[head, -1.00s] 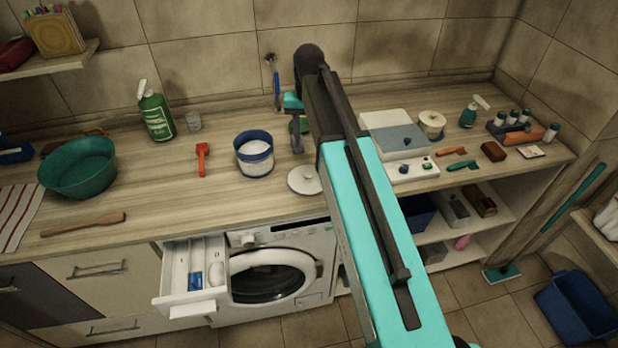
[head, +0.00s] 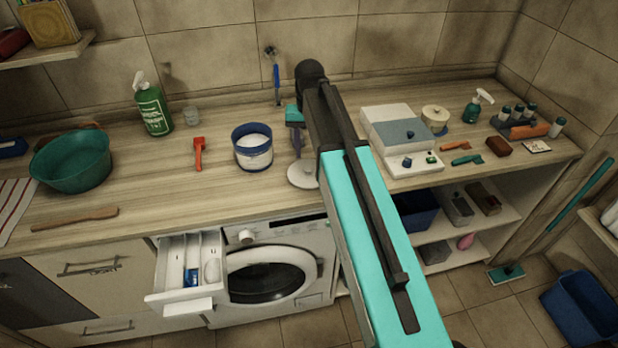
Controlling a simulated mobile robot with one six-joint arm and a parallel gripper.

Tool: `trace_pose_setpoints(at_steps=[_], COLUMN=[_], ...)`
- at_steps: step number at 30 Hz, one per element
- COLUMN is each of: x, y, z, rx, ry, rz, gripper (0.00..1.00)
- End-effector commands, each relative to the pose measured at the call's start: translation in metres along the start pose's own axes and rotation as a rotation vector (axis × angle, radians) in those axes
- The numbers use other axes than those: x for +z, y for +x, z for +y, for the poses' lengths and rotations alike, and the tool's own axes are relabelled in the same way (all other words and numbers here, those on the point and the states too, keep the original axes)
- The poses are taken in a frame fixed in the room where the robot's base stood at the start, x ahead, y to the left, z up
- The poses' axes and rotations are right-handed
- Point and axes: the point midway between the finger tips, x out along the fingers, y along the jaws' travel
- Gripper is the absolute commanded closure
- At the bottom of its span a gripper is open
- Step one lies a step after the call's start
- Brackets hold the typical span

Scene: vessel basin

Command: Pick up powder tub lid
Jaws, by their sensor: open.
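The powder tub lid (head: 303,176) is a round white disc lying flat on the worktop in the head view, partly hidden by my arm. The powder tub (head: 253,152), blue and white, stands open to its left with white powder inside. My gripper (head: 297,151) points down at the lid's far edge, with its fingers at or just above it. Whether they touch the lid I cannot tell. The gripper is open, and its finger gap is too small to see.
An orange-red scraper (head: 199,153) lies left of the tub. A white box-shaped device (head: 398,135) stands right of my arm. The worktop between tub and green basin (head: 70,165) is mostly free.

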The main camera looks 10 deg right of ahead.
Motion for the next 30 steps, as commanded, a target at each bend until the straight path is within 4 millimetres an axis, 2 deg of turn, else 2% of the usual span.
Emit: trace_pose_setpoints(at_steps=[1,4,20,30], x=[0.0,0.0,-0.001,-0.003], y=[0.007,0.011,0.015,0.042], z=[0.0,0.0,0.001,-0.002], rx=[0.0,0.0,0.0,0.0], ry=[0.0,0.001,0.002,0.002], rz=[0.0,0.0,0.0,-0.001], gripper=[0.58,0.58,0.58,0.58])
